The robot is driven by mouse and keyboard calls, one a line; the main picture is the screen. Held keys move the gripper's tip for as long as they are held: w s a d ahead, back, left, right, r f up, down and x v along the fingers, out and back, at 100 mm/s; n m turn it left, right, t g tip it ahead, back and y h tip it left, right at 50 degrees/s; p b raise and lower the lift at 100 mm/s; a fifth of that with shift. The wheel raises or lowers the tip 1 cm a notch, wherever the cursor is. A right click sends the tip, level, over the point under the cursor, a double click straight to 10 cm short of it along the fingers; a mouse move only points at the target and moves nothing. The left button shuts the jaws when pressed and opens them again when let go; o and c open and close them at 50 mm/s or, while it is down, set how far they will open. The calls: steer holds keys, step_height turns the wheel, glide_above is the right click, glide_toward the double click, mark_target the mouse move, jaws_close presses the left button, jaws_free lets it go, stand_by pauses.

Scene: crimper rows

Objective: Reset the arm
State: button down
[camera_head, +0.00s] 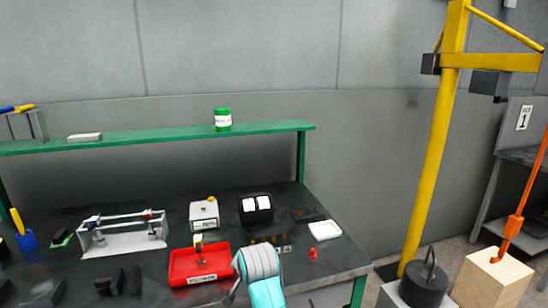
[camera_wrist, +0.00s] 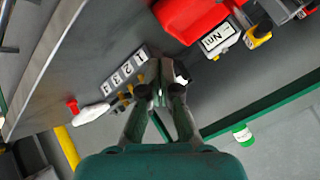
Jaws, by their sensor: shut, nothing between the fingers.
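My gripper shows in the wrist view (camera_wrist: 160,82) with its two dark green fingers closed together at the tips and nothing between them. It is over the bench, beside a grey strip numbered 1, 2, 3 (camera_wrist: 125,68) that has small yellow-tipped parts along it. In the head view, my grey and teal arm reaches over the front edge of the dark bench (camera_head: 345,258), just right of a red tray (camera_head: 190,280). The fingers are not clear in that view.
On the bench stand a white box (camera_head: 204,215), a black holder with white pieces (camera_head: 247,216), a white dish (camera_head: 325,231), a small red part (camera_head: 312,254) and a white frame fixture (camera_head: 100,244). A green shelf (camera_head: 265,128) carries a green-and-white jar (camera_head: 223,120). A yellow post (camera_head: 431,165) rises at the right.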

steer(key=s+d+f, duration=0.5)
steer(key=d+f, duration=0.1)
steer(key=f, duration=0.4)
steer(key=s+d+f+n+t, duration=0.1)
steer(key=s+d+f, duration=0.35)
steer(key=s, duration=0.25)
steer(key=s+d+f+t+h, duration=0.1)
steer(key=s+d+f, duration=0.35)
steer(key=s, duration=0.25)
steer(key=s+d+f+n+t, duration=0.1)
steer(key=s+d+f, duration=0.2)
steer(key=s+f, duration=0.3)
steer(key=s+d+r+n+t+h, duration=0.1)
steer(key=s+d+r, duration=0.15)
steer(key=s, duration=0.75)
steer(key=s+d+r, duration=0.1)
steer(key=s+d, duration=0.3)
steer(key=s, duration=0.6)
steer(key=s+d+r+n+t+h, duration=0.1)
steer(key=s+d+r, duration=0.2)
steer(key=s+r, duration=1)
steer(key=s, duration=0.2)
steer(key=shift+s+t, duration=0.35)
steer(key=shift+t, duration=0.05)
